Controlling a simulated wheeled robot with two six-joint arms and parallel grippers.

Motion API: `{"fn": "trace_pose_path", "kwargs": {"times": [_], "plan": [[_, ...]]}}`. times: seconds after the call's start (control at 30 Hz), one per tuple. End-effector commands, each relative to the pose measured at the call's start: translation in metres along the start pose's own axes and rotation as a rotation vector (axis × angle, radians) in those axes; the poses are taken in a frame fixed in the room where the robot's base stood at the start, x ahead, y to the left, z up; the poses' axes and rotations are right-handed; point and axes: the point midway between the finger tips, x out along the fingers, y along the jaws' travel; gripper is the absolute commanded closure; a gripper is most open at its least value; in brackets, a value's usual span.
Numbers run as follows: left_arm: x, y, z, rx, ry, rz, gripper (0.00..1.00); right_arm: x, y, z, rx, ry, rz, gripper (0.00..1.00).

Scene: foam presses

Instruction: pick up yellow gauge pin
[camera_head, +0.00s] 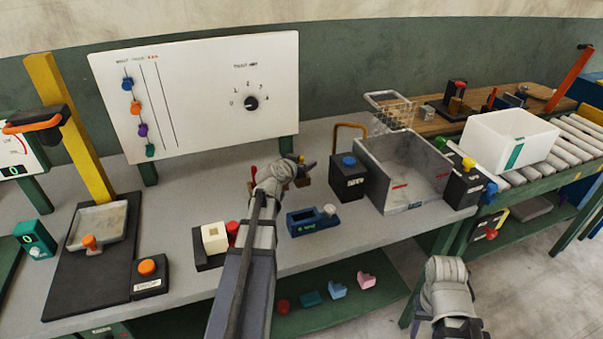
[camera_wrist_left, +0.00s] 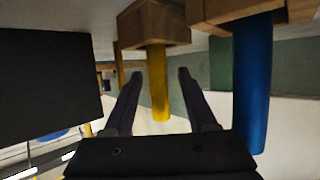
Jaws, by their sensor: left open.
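The yellow gauge pin (camera_wrist_left: 159,85) shows in the left wrist view, with one end at a wooden block (camera_wrist_left: 152,25). The two dark fingers of my left gripper (camera_wrist_left: 160,74) are apart, one on each side of the pin. I see gaps between the pin and both fingers, so nothing is gripped. A thicker-looking blue pin (camera_wrist_left: 252,85) stands at another wooden block to the right of the fingers. In the head view my left gripper (camera_head: 303,167) is over the bench beside the small wooden blocks, and my wrist hides the yellow pin.
A black box with a blue button (camera_head: 348,178) stands right of my left gripper. Beyond it is a grey open bin (camera_head: 405,185). A blue tool (camera_head: 312,221) and a black base with a cream block (camera_head: 214,238) lie nearer. A white panel (camera_head: 200,95) stands behind.

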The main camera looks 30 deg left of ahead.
Motion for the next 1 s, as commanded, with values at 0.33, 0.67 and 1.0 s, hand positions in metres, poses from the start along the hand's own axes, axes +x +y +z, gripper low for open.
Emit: {"fn": "trace_pose_path", "kwargs": {"times": [0.33,0.67,1.0], "plan": [[0.0095,0.0002,0.0001,0.0,0.0,0.0,0.48,0.0038,-0.0004,-0.0002,0.0,0.0,0.0,0.5],[0.0094,0.0002,0.0002,0.0,0.0,0.0,0.85,0.0038,-0.0004,-0.0002,0.0,0.0,0.0,0.5],[0.0095,0.0002,0.0002,0.0,0.0,0.0,1.0,0.0038,-0.0004,-0.0002,0.0,0.0,0.0,0.5]]}}
